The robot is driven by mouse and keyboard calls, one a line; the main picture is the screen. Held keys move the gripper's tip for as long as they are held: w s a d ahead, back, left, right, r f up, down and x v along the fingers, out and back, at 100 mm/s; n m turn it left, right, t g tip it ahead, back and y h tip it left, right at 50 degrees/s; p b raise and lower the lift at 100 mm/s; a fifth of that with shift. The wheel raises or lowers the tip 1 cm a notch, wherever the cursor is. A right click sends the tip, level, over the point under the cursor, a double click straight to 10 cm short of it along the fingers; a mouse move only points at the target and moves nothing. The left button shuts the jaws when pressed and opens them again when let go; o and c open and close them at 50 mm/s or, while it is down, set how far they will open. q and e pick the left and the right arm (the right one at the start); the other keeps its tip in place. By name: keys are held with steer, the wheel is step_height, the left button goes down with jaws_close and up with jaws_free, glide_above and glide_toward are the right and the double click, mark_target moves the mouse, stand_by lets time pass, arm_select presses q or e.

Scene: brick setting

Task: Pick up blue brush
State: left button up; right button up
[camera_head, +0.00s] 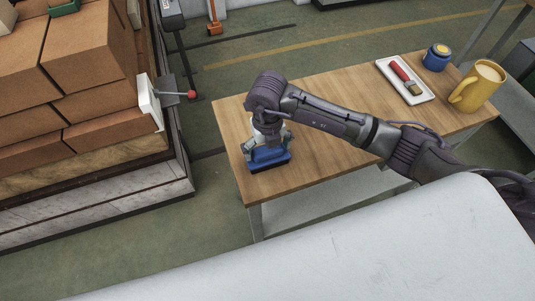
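The blue brush (270,157) sits at the left end of the wooden table, with dark bristles at its lower edge. My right gripper (267,145) points down right over it. Its fingers look spread apart at the brush's upper left and upper right. The gripper hides the top of the brush, and I cannot tell whether the fingers touch it. My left gripper is not in view.
The wooden table (325,174) also holds a white tray (425,98) with a red-handled brush (402,75), a blue jar (436,58) and a yellow mug (477,87) at its right end. Stacked bricks (95,105) stand left. A white surface (330,260) fills the foreground.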

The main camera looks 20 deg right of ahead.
steer(key=c, duration=0.9)
steer(key=shift+c, duration=0.3)
steer(key=shift+r, duration=0.1)
steer(key=shift+r, duration=0.2)
step_height(320, 180, up, 4)
steer(key=shift+w+f+b, duration=0.1)
steer(key=shift+f+b, duration=0.15)
steer(key=shift+b, duration=0.45)
steer(key=s+a+r, duration=0.5)
steer(key=s+r, duration=0.2)
steer(key=s, duration=0.3)
steer(key=shift+s, duration=0.4)
